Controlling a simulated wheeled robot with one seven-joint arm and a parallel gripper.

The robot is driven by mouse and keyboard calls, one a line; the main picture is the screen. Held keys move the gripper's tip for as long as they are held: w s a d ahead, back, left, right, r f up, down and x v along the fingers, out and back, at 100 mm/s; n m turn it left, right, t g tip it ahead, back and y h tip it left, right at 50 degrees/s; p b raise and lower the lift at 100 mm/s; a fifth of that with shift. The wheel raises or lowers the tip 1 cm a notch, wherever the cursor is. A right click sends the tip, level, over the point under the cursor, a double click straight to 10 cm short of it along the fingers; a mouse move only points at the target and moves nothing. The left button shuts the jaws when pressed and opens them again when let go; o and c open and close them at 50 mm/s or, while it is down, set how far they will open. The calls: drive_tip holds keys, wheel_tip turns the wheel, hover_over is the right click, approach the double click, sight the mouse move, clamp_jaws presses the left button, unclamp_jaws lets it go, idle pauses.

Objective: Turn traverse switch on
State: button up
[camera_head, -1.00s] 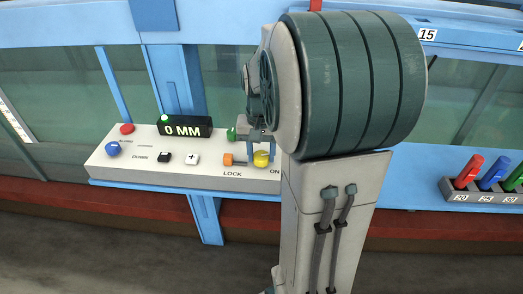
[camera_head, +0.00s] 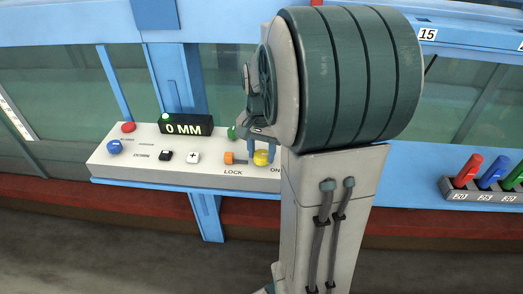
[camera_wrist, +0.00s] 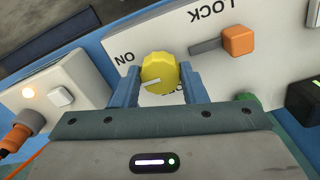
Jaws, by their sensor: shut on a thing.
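The yellow knob (camera_head: 261,158) sits on the white control panel (camera_head: 135,168), by the letters "ON". It also shows in the wrist view (camera_wrist: 158,73), where a white pointer mark on it points left and a little down, below the word "ON". My gripper (camera_wrist: 160,82) has its two blue fingers on either side of the knob and is shut on it. In the head view my gripper (camera_head: 263,150) comes down onto the knob from above. My arm hides the panel's right end in that view.
An orange slider (camera_head: 235,158) marked LOCK stands just left of the knob. Black and white buttons, blue and red knobs and a "0 MM" display (camera_head: 184,125) fill the panel. A rack (camera_head: 485,196) of coloured handles stands at right.

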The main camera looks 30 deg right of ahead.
sight(262, 155)
drive_tip(key=shift+w+r, duration=0.1)
drive_tip(key=o, duration=1)
drive_tip(key=shift+c, duration=0.2)
wheel_tip(262, 155, up, 14)
drive_tip(key=shift+p, duration=0.3)
drive_tip(key=s+a+f+n+t, duration=0.2)
drive_tip(key=s+a+f+n, duration=0.7)
drive_tip(key=s+a, duration=0.3)
drive_tip(key=shift+f+n+t, duration=0.4)
drive_tip(key=shift+f, duration=0.3)
